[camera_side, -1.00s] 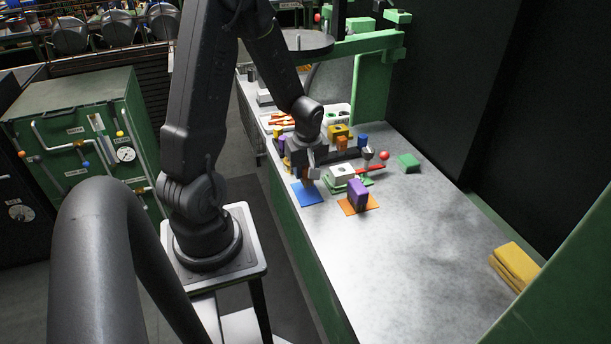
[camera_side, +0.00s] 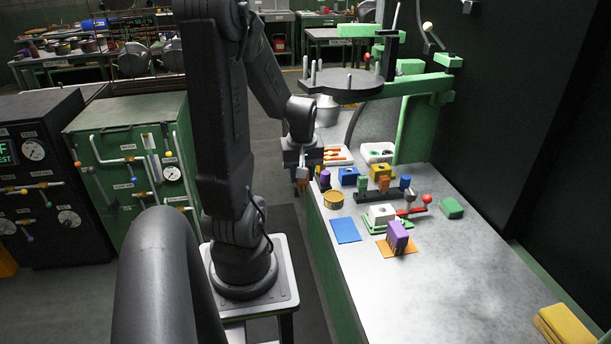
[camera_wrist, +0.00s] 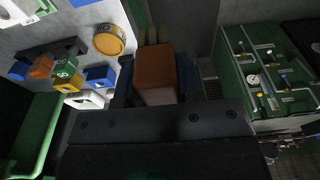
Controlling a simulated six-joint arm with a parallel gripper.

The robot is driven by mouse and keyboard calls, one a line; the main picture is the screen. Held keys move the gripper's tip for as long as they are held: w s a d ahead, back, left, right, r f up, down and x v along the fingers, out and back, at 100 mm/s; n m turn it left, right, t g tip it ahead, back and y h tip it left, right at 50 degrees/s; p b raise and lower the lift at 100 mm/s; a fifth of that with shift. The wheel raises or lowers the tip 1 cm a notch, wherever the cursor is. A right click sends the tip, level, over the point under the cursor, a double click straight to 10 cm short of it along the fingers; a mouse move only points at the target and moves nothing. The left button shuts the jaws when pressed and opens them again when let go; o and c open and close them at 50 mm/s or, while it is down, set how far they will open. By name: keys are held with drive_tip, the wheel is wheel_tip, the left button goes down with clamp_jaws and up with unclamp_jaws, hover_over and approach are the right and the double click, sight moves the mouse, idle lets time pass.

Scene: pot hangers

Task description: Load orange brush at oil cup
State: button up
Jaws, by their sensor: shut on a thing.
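My gripper (camera_side: 303,172) is shut on the orange brush (camera_side: 302,185) and holds it in the air by the bench's left edge. In the wrist view the brush (camera_wrist: 155,66) is an orange-brown block between the two dark fingers (camera_wrist: 157,84). A round yellow cup (camera_side: 333,199), which looks like the oil cup, stands on the bench to the right of and below the brush in the side view. It also shows in the wrist view (camera_wrist: 109,40), left of the brush and apart from it.
A bare blue mat (camera_side: 346,230) lies in front of the cup. A purple block (camera_side: 397,236) stands on an orange mat (camera_side: 382,250). A white block (camera_side: 381,214), a dark rack (camera_side: 365,196) with coloured blocks and a red-knobbed lever (camera_side: 426,199) stand nearby.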

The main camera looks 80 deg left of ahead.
drive_tip(key=o, duration=0.5)
drive_tip(key=shift+c, duration=0.2)
drive_tip(key=c, duration=0.3)
drive_tip(key=w+a+f, duration=0.1)
drive_tip(key=w, duration=0.2)
drive_tip(key=w+a+f+y, duration=0.1)
drive_tip(key=w+a+f, duration=0.1)
drive_tip(key=w, duration=0.1)
drive_tip(key=w+a+f+t+y, duration=0.1)
drive_tip(key=w, duration=0.3)
drive_tip(key=shift+w+a+f, duration=0.1)
drive_tip(key=shift+a+f, duration=0.1)
drive_tip(key=shift+a, duration=0.2)
drive_tip(key=shift+c, duration=0.2)
drive_tip(key=shift+f, duration=1.4)
